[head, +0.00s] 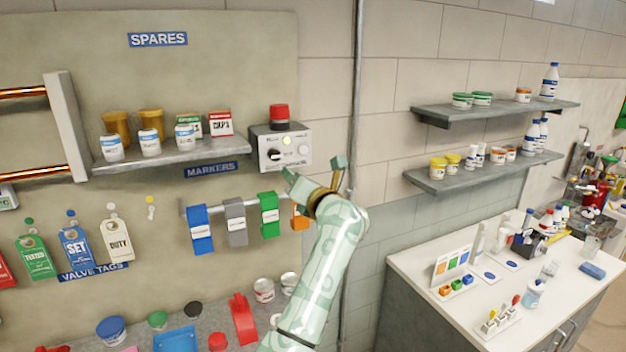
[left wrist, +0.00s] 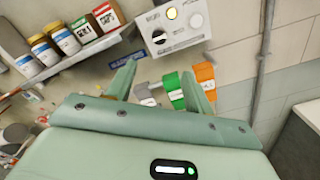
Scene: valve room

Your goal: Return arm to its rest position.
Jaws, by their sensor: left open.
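My left gripper (head: 315,172) is raised in front of the wall panel, just below the control box and above the right end of the marker rail. Its two fingers are apart with nothing between them; they also show open in the left wrist view (left wrist: 160,80). My left arm rises from the bottom middle of the head view. An orange marker (head: 299,218) hangs at the rail's end, partly hidden behind the gripper. A green marker (head: 269,214), a grey one (head: 236,222) and a blue one (head: 200,230) hang beside it. My right gripper is not in view.
The control box (head: 281,148) with a red button is close to the fingers. A spares shelf (head: 175,155) juts out at left. A vertical pipe (head: 356,100) runs behind the arm. Wall shelves (head: 490,172) and a white counter (head: 440,305) stand at right.

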